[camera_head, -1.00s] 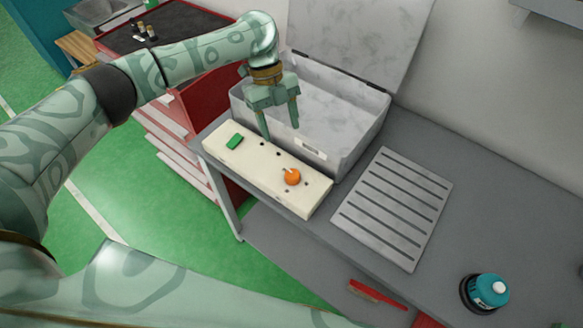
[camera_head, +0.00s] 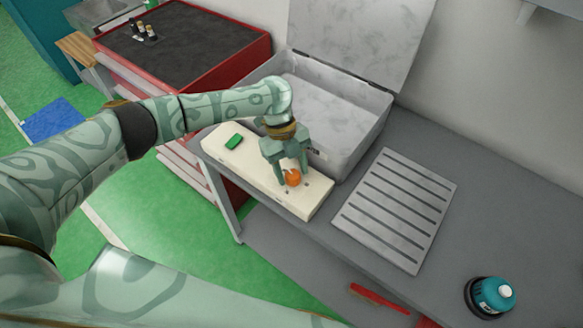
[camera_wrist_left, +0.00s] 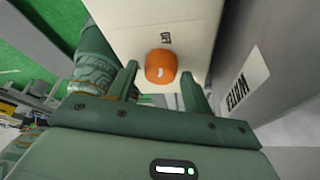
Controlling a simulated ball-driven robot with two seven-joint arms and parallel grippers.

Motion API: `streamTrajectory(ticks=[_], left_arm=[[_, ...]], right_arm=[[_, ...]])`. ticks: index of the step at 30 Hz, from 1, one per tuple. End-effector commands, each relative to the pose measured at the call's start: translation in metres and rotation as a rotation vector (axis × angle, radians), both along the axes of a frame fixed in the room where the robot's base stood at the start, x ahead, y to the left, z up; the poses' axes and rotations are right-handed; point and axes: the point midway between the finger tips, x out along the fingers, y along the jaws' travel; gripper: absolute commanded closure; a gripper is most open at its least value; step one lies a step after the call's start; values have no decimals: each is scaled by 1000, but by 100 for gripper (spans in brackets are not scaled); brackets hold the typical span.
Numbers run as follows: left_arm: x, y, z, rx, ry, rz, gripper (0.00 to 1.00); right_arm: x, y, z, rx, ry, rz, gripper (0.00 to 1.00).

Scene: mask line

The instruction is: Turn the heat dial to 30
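The orange heat dial (camera_head: 293,178) sits on the cream control panel (camera_head: 222,158) in front of the grey metal box. It also shows in the left wrist view (camera_wrist_left: 161,67), with a small pale mark on it and a printed number beyond it that I cannot read surely. My left gripper (camera_head: 293,178) is over the dial. In the left wrist view its two fingers (camera_wrist_left: 160,80) stand apart, one on each side of the dial, with gaps between. A green switch (camera_head: 234,141) is at the panel's left end. My right gripper is not in view.
The grey box (camera_head: 352,152) with its raised lid (camera_head: 350,40) stands right behind the panel. A slotted metal plate (camera_head: 395,210) lies to the right. A teal round device (camera_head: 490,296) is at the bench's front right. A red tool cabinet (camera_head: 235,62) stands at the left.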

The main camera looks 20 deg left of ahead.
Motion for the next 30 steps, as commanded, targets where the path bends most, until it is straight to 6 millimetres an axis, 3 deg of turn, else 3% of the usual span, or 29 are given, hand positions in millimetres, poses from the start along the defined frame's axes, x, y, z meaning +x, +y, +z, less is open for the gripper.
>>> streamTrajectory(ticks=[1,3,4,17,30], left_arm=[[0,0,0,0,0,0,65],[0,0,0,0,0,0,84],[0,0,0,0,0,0,87],[0,1,3,-1,0,74,87],[-3,2,6,0,1,432,87]], right_arm=[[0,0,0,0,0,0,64],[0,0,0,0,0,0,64],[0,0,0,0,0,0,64],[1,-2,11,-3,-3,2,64],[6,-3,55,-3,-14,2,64]])
